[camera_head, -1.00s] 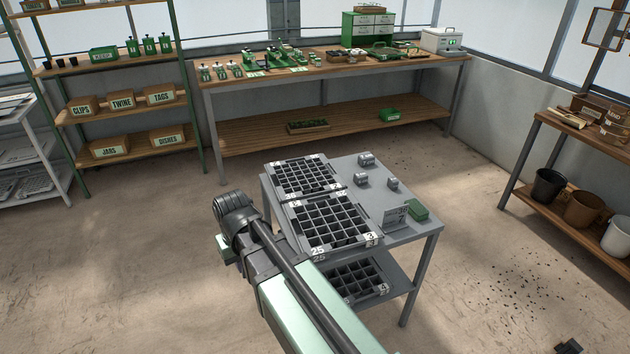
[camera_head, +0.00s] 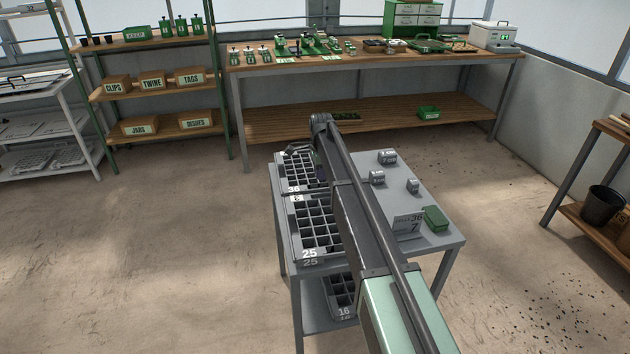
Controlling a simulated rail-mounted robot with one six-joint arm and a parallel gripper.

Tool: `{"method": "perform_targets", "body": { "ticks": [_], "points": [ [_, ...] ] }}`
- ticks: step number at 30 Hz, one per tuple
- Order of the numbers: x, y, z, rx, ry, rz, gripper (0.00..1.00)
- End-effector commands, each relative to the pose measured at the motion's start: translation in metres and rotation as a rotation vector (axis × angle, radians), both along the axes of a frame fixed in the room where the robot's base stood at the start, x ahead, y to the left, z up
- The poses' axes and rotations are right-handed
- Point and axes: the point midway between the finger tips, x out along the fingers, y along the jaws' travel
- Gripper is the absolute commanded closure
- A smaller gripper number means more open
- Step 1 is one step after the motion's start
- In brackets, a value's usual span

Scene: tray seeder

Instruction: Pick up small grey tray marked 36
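The small grey tray marked 36 (camera_head: 293,189) lies at the far left of the grey table's top. Its dark cells show on the left, and its right part is hidden behind my arm. My gripper (camera_head: 320,172) hangs below the end of the arm, over or beside the right part of this tray. It is small, dark and partly hidden, so its fingers and any contact cannot be made out. The larger grey tray marked 25 (camera_head: 309,254) lies just in front of tray 36, partly covered by my arm.
The table's right side (camera_head: 440,250) holds small grey blocks (camera_head: 387,157), a number sign (camera_head: 407,224) and a green box (camera_head: 436,218). A tray marked 16 (camera_head: 343,312) sits on the lower shelf. A wooden workbench (camera_head: 380,64) stands behind. The floor at left is clear.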

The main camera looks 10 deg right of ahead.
Motion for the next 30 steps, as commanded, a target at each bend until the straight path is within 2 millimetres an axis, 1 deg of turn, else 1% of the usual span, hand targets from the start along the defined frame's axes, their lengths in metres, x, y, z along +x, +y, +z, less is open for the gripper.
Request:
{"method": "perform_targets", "body": {
  "ticks": [1, 5, 7, 8, 12, 15, 22, 25, 30],
  "points": [
    [0.0, 0.0, -0.015, 0.0, 0.0, 0.0, 0.85],
    [0.0, 0.0, -0.013, 0.0, 0.0, 0.001, 0.85],
    [-0.001, 0.0, -0.019, 0.0, 0.0, 0.001, 0.85],
    [-0.001, 0.0, -0.024, 0.0, 0.0, 0.001, 0.85],
    [-0.002, 0.001, -0.054, 0.0, 0.0, 0.001, 0.85],
    [-0.002, 0.001, -0.067, 0.0, 0.0, 0.001, 0.85],
    [-0.002, 0.001, -0.062, 0.0, 0.0, 0.001, 0.85],
    [-0.002, 0.001, -0.062, 0.0, 0.0, 0.001, 1.0],
    [-0.002, 0.001, -0.062, 0.0, 0.0, 0.001, 1.0]
  ]
}}
